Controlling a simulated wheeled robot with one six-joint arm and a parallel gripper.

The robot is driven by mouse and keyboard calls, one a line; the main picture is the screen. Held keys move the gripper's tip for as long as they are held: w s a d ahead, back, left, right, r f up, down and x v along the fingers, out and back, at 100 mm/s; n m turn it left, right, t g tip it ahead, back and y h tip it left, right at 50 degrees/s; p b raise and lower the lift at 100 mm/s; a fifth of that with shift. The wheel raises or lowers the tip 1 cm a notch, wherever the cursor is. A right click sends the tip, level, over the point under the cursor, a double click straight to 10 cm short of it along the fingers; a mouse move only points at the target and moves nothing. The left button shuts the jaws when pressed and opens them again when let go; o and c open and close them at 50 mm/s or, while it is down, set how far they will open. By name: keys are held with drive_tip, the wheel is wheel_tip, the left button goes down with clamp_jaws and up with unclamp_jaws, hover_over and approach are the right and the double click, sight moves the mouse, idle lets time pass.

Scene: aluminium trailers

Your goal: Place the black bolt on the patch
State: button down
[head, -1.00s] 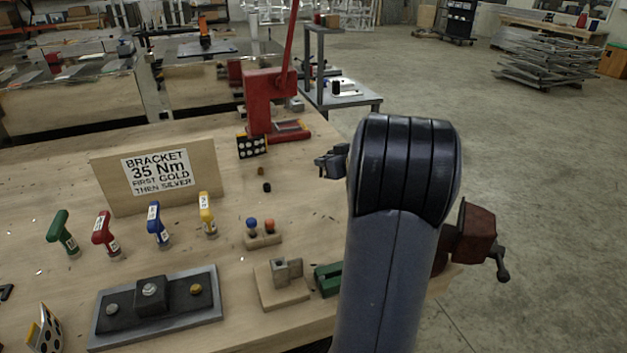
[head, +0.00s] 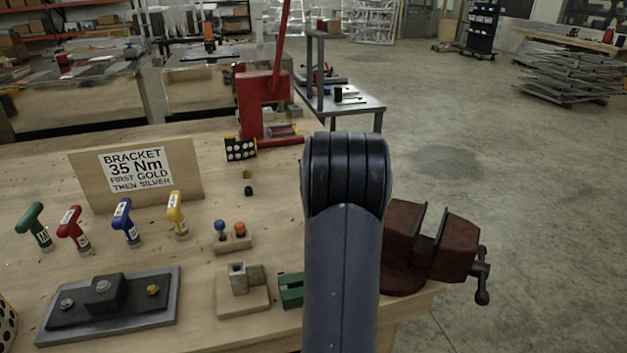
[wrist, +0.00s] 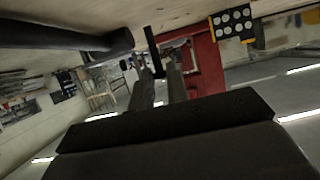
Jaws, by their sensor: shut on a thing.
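My gripper (wrist: 160,85) shows in the wrist view, its two grey fingers shut on a slim black piece that looks like the black bolt (wrist: 153,48). The bolt stands out lengthwise past the fingertips, and its lower end is between them. In the head view my own arm hides the gripper and the bolt. I cannot make out a clear patch in either view. A small black piece (head: 248,190) and a small brown piece (head: 247,174) lie on the bench in front of the red press.
The wooden bench holds a red press (head: 263,105), a dotted plate (head: 241,149), a sign board (head: 185,170), several coloured T-handle drivers, a bracket plate (head: 165,312), a block with blue and orange knobs (head: 236,243) and a red vice (head: 445,245). Bare wood lies around the small pieces.

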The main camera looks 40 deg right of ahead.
drive_tip(key=shift+f+b, duration=0.6)
drive_tip(key=shift+f, duration=1.25)
drive_tip(key=shift+f, duration=0.2)
drive_tip(key=c, duration=1.4)
unclamp_jaws()
drive_tip(key=shift+o, duration=0.2)
drive_tip(key=shift+r, duration=0.1)
drive_tip(key=shift+r, duration=0.15)
drive_tip(key=b+v, duration=0.2)
drive_tip(key=v, duration=1)
